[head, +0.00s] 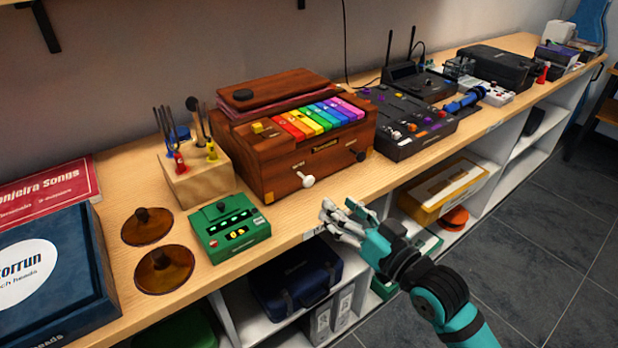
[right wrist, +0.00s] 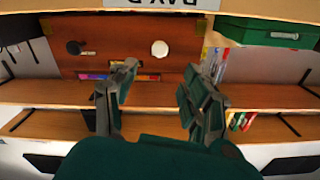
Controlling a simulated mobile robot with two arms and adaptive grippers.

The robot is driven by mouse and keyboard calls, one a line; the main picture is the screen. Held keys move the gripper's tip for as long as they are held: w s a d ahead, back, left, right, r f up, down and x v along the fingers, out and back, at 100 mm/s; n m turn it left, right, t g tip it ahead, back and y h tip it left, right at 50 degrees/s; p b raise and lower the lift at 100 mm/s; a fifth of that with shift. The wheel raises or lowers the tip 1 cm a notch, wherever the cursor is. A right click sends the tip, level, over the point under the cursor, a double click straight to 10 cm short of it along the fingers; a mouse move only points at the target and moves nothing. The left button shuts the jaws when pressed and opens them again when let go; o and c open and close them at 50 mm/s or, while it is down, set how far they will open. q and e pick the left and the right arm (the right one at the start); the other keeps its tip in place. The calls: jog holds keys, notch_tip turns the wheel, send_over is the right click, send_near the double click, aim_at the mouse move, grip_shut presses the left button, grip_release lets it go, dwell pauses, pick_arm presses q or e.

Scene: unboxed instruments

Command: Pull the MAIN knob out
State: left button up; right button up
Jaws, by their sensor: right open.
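A wooden box instrument (head: 280,185) with rainbow keys stands on the shelf top. Its front has a white knob (head: 306,180) at the left and a black knob (head: 358,155) at the right. Small labels sit above the knobs, but I cannot read which says MAIN. My right gripper (head: 337,214) is open and empty, in front of and below the white knob, apart from it. In the right wrist view, which is upside down, the white knob (right wrist: 159,49) lies beyond the gap between the open fingers (right wrist: 158,85); the black knob (right wrist: 73,47) is left. My left gripper is not in view.
A green device (head: 231,230) sits left of the instrument, beside two brown cymbals (head: 158,268). A wooden tool block (head: 197,178) stands behind it. A black mixer (head: 415,125) stands to the right. Shelves with a dark blue case (head: 295,280) are below the wooden edge.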

aim_at(311, 181)
jog(key=x, duration=1.1)
jog(key=shift+w, duration=0.15)
grip_shut()
